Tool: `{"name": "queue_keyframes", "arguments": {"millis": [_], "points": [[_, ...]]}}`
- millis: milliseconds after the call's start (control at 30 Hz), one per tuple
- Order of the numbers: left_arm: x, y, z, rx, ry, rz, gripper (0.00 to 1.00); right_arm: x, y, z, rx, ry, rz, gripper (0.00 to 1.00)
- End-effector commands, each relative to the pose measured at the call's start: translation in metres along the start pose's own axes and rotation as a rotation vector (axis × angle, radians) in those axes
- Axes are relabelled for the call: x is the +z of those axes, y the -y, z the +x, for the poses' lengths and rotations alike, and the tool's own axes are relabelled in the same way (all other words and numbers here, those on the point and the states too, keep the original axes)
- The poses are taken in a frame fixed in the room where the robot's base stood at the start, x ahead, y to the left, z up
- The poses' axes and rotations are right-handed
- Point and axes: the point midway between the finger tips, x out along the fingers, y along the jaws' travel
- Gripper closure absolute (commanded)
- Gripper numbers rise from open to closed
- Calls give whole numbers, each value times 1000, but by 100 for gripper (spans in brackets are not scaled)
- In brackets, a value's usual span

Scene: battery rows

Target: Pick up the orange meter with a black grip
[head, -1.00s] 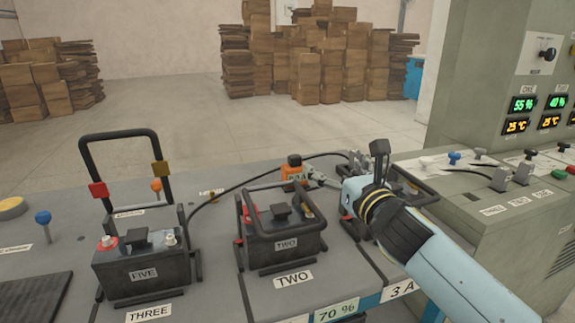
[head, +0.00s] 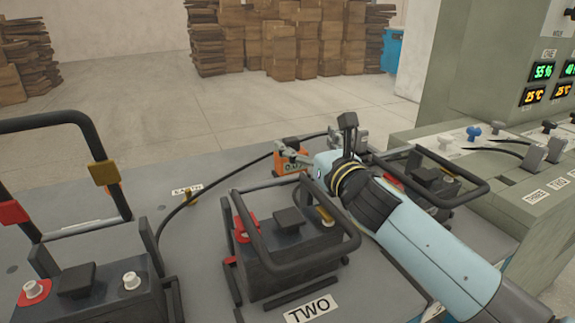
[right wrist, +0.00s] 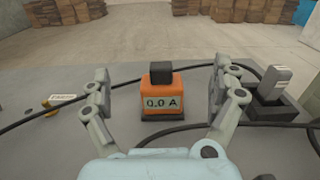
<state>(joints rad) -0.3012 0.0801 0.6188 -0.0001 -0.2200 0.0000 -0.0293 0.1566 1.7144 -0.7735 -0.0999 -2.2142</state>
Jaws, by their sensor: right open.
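The orange meter (right wrist: 160,90) with a black grip (right wrist: 160,73) on top stands upright on the grey bench. Its display reads 0.0 A. In the right wrist view it sits between the two spread fingers of my right gripper (right wrist: 163,97), with a gap on each side. In the head view my right gripper (head: 297,158) reaches the meter (head: 291,160) from the front right and partly covers it. The right gripper is open and empty. My left gripper is not in view.
A black cable (head: 230,177) runs across the bench behind the meter. The battery labelled TWO (head: 285,250) with its handle frame stands in front, and another battery (head: 435,180) is right of the arm. A grey terminal block (right wrist: 270,95) stands right of the gripper.

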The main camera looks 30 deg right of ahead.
Motion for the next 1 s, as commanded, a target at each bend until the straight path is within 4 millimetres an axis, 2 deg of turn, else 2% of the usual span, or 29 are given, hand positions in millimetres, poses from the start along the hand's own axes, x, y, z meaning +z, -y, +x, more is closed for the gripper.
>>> {"name": "queue_keyframes", "arguments": {"millis": [33,433,567,733,1000], "points": [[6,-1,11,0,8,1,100,-14,0,-1,0,-4,0,6],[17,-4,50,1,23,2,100,-62,0,-3,0,-20,-1,6],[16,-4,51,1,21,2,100,-65,0,4,0,-21,0,6],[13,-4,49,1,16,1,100,-62,0,23,0,-19,0,6],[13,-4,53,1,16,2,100,-65,0,65,-1,-20,0,6]]}}
